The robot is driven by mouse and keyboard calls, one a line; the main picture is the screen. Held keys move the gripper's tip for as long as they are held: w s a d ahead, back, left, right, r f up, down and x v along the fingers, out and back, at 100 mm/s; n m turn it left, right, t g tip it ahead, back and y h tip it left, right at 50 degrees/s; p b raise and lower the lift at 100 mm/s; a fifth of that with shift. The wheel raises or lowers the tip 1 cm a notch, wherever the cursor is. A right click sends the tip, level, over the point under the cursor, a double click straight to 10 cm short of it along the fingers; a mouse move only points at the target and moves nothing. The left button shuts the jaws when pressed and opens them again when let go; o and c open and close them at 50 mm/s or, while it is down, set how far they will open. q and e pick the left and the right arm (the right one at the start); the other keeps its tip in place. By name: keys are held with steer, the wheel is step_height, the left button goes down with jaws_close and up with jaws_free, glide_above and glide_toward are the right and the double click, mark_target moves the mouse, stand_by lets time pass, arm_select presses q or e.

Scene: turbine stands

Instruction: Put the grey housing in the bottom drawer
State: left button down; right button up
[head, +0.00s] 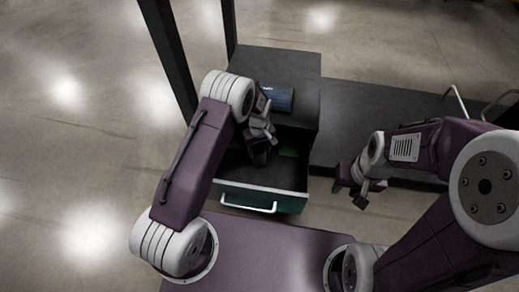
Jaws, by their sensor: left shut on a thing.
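An open drawer (292,203) with a teal front and a pale bar handle (248,207) juts out from a dark cabinet. My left gripper (261,143) reaches down over the drawer's inside. It is shut on a dark grey piece, which I take to be the grey housing (260,156). The gripper hides much of it, and I cannot tell whether it touches the drawer floor. My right gripper (350,193) is apart from the drawer, to its right, with its fingers spread and nothing between them.
A blue box (278,99) sits on the cabinet top (285,65). A long dark surface (350,110) extends right. Dark posts (170,50) stand at the left. The floor at left is clear.

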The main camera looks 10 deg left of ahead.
arm_select(q)
steer(key=shift+f, duration=0.15)
steer(key=shift+c, duration=1.5)
jaws_free()
step_height(320, 180, up, 7)
steer(key=p, duration=0.7)
